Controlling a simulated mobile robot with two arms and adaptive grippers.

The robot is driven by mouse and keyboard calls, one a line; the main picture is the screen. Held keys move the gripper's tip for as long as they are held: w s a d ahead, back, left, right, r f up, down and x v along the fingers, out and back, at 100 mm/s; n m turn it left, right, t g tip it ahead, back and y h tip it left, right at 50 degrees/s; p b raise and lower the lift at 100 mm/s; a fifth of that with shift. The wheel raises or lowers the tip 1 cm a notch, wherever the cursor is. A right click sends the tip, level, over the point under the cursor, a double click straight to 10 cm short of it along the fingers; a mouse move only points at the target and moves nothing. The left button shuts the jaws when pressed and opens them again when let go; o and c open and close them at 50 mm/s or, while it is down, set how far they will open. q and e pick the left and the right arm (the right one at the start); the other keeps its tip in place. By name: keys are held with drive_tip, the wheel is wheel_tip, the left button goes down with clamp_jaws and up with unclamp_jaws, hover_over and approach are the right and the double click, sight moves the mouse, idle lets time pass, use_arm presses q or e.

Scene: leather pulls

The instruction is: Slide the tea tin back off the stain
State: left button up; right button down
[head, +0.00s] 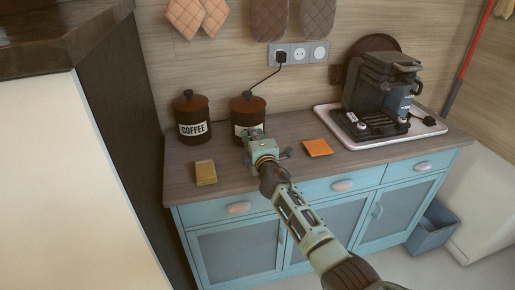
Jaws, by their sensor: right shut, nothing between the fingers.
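A dark red-brown tin with a black lid (248,104) stands upright near the back of the wooden counter. Its pale label is mostly covered by my right gripper, so I cannot read it; it stands beside a matching tin marked COFFEE (192,116). My right gripper (252,136) is shut and empty, at the front of the unlabelled-looking tin. I cannot tell whether it touches the tin. No stain shows; the counter around the tin's base is partly hidden by my gripper. My left gripper is out of view.
A yellow block (206,173) lies at the counter's front left, and an orange square (318,148) lies right of my gripper. A coffee machine (382,88) stands on a white tray (425,127) at right. A black cord runs from the wall socket (281,56) behind the tins.

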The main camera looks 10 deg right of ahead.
drive_tip(key=shift+w+b, duration=2)
drive_tip(key=shift+w, duration=0.2)
drive_tip(key=shift+s, duration=0.15)
drive_tip(key=s+p, duration=0.6)
drive_tip(key=s, duration=0.1)
drive_tip(key=shift+s+d+r+p, duration=0.1)
drive_tip(key=shift+s+r+p, duration=0.05)
drive_tip(key=shift+s+p, duration=0.25)
drive_tip(key=s+p, duration=0.3)
drive_tip(key=s, duration=0.8)
drive_tip(key=shift+d+p, duration=0.15)
drive_tip(key=shift+p, duration=0.15)
drive_tip(key=shift+s, duration=0.55)
